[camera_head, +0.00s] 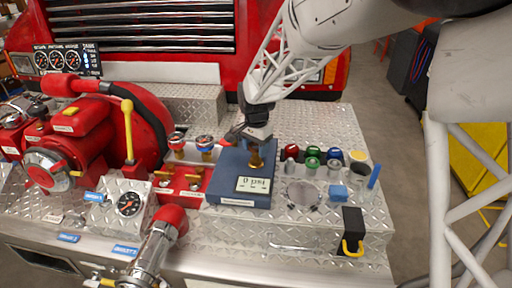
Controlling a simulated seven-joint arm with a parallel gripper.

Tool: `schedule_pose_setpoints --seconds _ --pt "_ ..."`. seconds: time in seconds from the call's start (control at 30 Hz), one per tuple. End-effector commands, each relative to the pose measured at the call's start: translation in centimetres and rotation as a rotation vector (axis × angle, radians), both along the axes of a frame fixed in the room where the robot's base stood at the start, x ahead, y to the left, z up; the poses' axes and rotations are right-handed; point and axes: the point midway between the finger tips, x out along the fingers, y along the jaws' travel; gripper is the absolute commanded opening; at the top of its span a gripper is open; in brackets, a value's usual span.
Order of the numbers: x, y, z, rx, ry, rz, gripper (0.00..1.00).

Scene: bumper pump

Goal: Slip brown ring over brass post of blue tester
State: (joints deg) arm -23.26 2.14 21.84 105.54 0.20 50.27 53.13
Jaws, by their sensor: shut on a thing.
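The blue tester (228,170) is a box on the diamond-plate bumper near the middle of the view, with a pale display (254,185) on its top. The brass post (256,159) stands up from the tester behind the display. The ring is mostly hidden by the fingers and too small to separate clearly from the post. I cannot tell whether it is around the post or only above it.
Left of the tester is a red block (190,196) with brass fittings and knobs. A gauge box (128,204) and red pump stand farther left. Several coloured caps, a blue cube (338,192) and a black block (352,220) are to the right. The bumper behind the caps is clear.

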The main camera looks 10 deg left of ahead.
Motion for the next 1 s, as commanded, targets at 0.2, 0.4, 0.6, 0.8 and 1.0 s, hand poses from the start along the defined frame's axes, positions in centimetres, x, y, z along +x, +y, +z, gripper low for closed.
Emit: schedule_pose_setpoints --seconds 0.2,0.4,0.6,0.8,1.0 --pt "0.00 0.00 0.00 0.000 0.000 0.000 0.39" --pt "0.00 0.00 -0.09 0.000 0.000 0.000 0.39" --pt "0.00 0.00 -0.42 0.000 0.000 0.000 0.39" --pt "-0.01 0.00 -0.80 0.000 0.000 0.000 0.39" --pt "-0.01 -0.01 -0.92 0.000 0.000 0.000 0.39"
